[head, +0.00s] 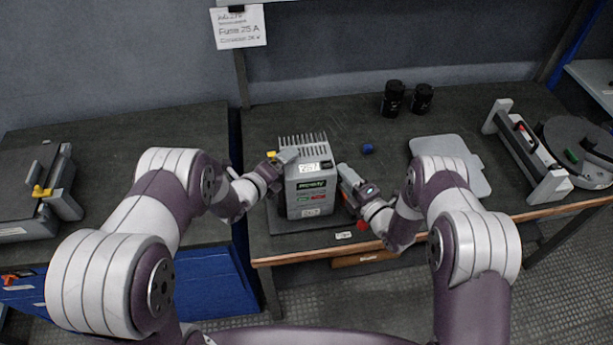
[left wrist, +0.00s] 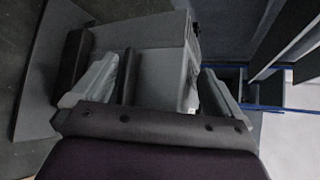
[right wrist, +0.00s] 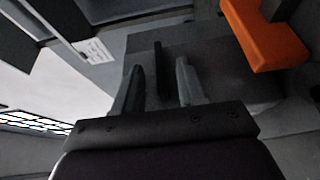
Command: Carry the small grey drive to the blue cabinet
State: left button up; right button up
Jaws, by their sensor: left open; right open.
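The small grey drive (head: 311,187) stands upright on a dark flat base on the middle bench, with fins on top and labels on its front. My left gripper (head: 287,157) is at its left side, and my right gripper (head: 345,180) is at its right side. In the left wrist view the open fingers (left wrist: 155,90) straddle a thin dark bar on the drive (left wrist: 160,65). In the right wrist view the open fingers (right wrist: 158,82) straddle a similar dark bar on the drive (right wrist: 205,65). Finger contact cannot be told. The blue cabinet (head: 205,285) is at lower left, under the left worktop.
Two black jars (head: 393,98), a blue cap (head: 367,148), a grey plate (head: 449,163) and a reel stand (head: 525,150) are on the middle bench (head: 320,115). A gap separates the benches.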

pick_arm(q)
jog(key=c, duration=0.9)
pick_arm(e)
grip_shut()
pick_arm(q)
jog(key=c, duration=0.8)
jog(key=shift+c, duration=0.2)
jog(key=shift+f, duration=0.1)
pick_arm(e)
jog(key=shift+a, duration=0.1)
